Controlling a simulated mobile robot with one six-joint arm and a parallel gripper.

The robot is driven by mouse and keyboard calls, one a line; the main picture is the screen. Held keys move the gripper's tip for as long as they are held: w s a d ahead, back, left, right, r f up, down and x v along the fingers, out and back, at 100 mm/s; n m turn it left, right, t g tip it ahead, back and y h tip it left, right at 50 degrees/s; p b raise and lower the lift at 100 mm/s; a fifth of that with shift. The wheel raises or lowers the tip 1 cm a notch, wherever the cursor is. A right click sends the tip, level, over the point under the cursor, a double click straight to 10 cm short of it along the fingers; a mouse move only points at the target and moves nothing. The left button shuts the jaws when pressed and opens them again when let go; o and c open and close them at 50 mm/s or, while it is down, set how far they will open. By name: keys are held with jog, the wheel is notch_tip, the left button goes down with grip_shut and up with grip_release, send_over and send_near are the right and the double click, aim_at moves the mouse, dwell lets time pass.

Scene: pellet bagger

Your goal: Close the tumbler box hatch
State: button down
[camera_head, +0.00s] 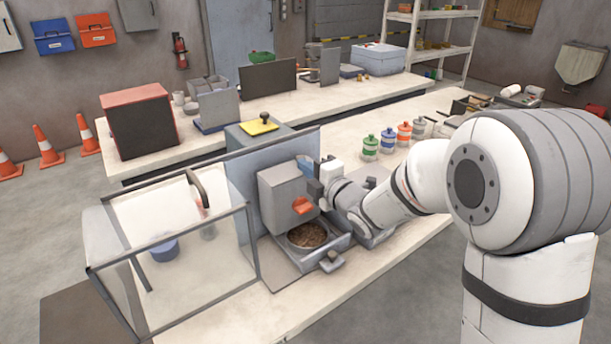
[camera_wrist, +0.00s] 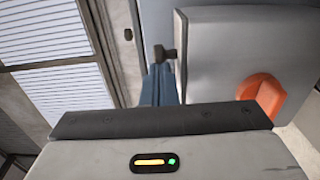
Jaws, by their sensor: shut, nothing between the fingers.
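A clear-walled box with a dark frame (camera_head: 172,240) stands at the left end of the near bench, and a blue round object shows inside it. My gripper (camera_head: 316,188) is shut and empty, right of the grey dispenser housing (camera_head: 282,192) and apart from the handle. The wrist view shows my gripper (camera_wrist: 160,120) close to that housing (camera_wrist: 240,55).
The housing has an orange knob (camera_head: 302,206), above a round pan of brown pellets (camera_head: 307,236). Several capped bottles (camera_head: 388,140) stand farther right. A yellow-topped block (camera_head: 262,126) is behind the panel.

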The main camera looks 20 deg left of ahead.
jog(key=shift+w+d, duration=0.15)
jog(key=shift+d, duration=0.1)
